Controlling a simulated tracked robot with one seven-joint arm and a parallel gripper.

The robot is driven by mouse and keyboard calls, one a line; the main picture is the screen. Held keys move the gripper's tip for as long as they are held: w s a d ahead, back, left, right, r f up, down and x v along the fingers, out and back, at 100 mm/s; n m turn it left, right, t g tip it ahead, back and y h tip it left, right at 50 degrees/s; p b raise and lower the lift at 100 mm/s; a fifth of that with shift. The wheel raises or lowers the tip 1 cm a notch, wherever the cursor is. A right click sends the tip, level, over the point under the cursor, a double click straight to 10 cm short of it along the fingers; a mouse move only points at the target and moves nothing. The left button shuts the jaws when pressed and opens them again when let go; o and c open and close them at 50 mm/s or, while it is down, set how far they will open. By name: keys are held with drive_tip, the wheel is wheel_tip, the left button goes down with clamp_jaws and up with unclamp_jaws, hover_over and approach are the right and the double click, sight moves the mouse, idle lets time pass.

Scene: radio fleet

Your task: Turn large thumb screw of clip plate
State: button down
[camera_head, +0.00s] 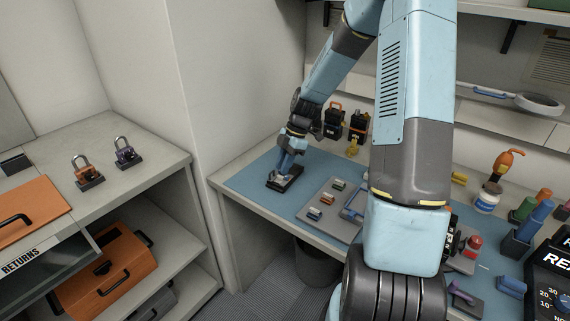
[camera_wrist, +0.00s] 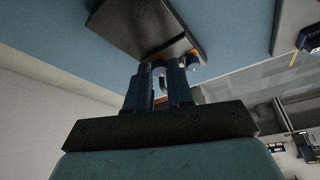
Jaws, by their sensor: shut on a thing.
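The clip plate (camera_head: 288,182) is a dark flat block near the left end of the blue mat, directly under my gripper (camera_head: 287,162). In the wrist view the dark plate (camera_wrist: 135,22) fills the top middle, with an orange edge at its lower right. My gripper (camera_wrist: 157,76) points down at it with its two blue fingers close together. It is shut on a small silvery part (camera_wrist: 160,70), apparently the large thumb screw, mostly hidden by the fingers. Another pale metal bit (camera_wrist: 193,60) shows beside the right finger. The screw's turn angle cannot be told.
A grey tray (camera_head: 318,222) with small parts lies on the blue mat (camera_head: 252,178) right of the plate. Black radios (camera_head: 334,122) stand behind. A wall (camera_head: 235,90) rises close to the left. Bottles and colored items crowd the bench's right side.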

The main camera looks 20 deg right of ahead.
drive_tip(key=m+t, duration=0.1)
drive_tip(key=m, duration=0.3)
drive_tip(key=shift+s+t, duration=0.2)
drive_tip(key=shift+t, duration=0.2)
drive_tip(key=c, duration=1.3)
unclamp_jaws()
drive_tip(key=shift+o, duration=0.2)
drive_tip(key=shift+r, duration=0.1)
drive_tip(key=w+v, duration=0.1)
drive_tip(key=v, duration=1.2)
drive_tip(key=shift+s+d+r, duration=0.2)
drive_tip(key=shift+s+d, duration=0.05)
drive_tip(key=shift+s, duration=0.25)
drive_tip(key=shift+w, duration=0.1)
